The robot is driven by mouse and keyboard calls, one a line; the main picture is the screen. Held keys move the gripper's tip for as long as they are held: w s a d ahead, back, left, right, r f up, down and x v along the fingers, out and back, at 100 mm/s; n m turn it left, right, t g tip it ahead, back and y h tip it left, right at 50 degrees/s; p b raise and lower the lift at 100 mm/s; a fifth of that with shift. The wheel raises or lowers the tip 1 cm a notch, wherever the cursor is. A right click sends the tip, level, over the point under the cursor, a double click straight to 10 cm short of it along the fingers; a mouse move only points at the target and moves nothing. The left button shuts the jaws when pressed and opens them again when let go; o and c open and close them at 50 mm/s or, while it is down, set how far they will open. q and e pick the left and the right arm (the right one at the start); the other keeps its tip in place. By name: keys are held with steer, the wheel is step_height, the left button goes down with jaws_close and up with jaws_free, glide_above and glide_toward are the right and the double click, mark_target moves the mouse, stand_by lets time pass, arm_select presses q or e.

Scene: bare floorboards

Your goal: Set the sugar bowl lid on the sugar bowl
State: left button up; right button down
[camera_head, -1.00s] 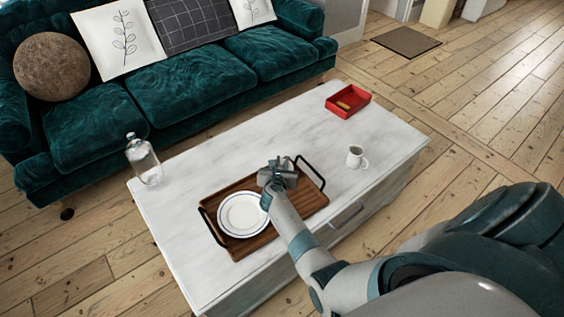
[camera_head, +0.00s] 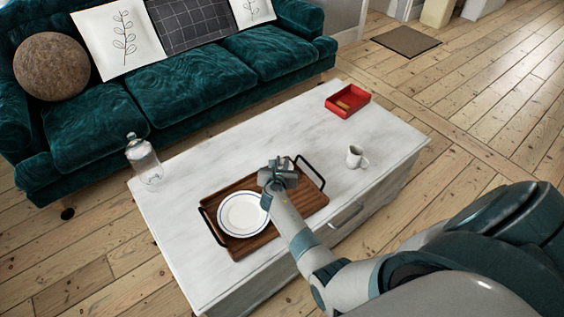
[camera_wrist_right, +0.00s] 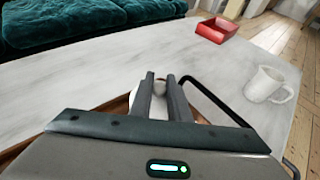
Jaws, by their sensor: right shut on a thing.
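My right gripper (camera_head: 276,167) is over the right part of the brown wooden tray (camera_head: 238,188) on the coffee table. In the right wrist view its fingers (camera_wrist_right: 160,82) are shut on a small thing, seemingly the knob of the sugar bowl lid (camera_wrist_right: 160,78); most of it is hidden. A white rounded surface shows between and beside the fingers, and I cannot tell whether it is lid or sugar bowl. In the head view my gripper hides both, so whether they touch cannot be told. My left gripper is not in view.
A white plate (camera_head: 243,214) lies on the tray's left part. The tray's black handle (camera_head: 310,172) is beside my gripper.

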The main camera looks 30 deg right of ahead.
steer(key=shift+f+b, duration=0.5)
steer(key=shift+f, duration=0.1)
stand_by(0.3)
steer(key=c, duration=1.9)
jaws_free()
steer(key=shift+c, duration=0.2)
